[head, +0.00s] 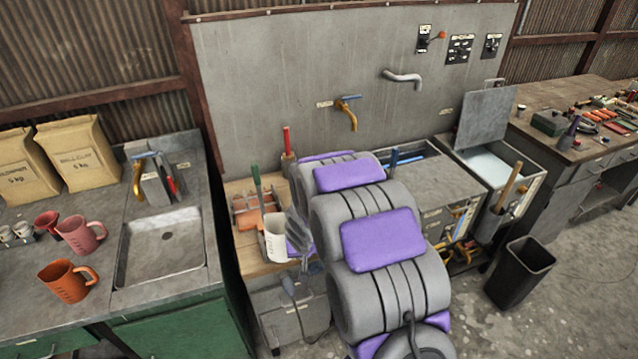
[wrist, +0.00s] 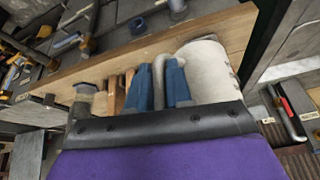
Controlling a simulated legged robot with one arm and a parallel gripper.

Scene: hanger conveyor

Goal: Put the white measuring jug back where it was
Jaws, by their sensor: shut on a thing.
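The white measuring jug (head: 275,238) is upright at the front part of the small wooden bench top (head: 262,267), left of my arm. In the wrist view the jug (wrist: 210,68) lies right of my gripper (wrist: 160,68). The two blue fingers are shut on its handle, one on each side. In the head view my arm hides most of the gripper. I cannot tell whether the jug's base touches the wood.
A pink jug (head: 81,234) and an orange jug (head: 68,281) stand on the left counter beside a sink (head: 163,245). An orange rack (head: 250,210) and a green-handled tool (head: 257,185) are close behind the white jug. A black bin (head: 520,272) stands on the floor at right.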

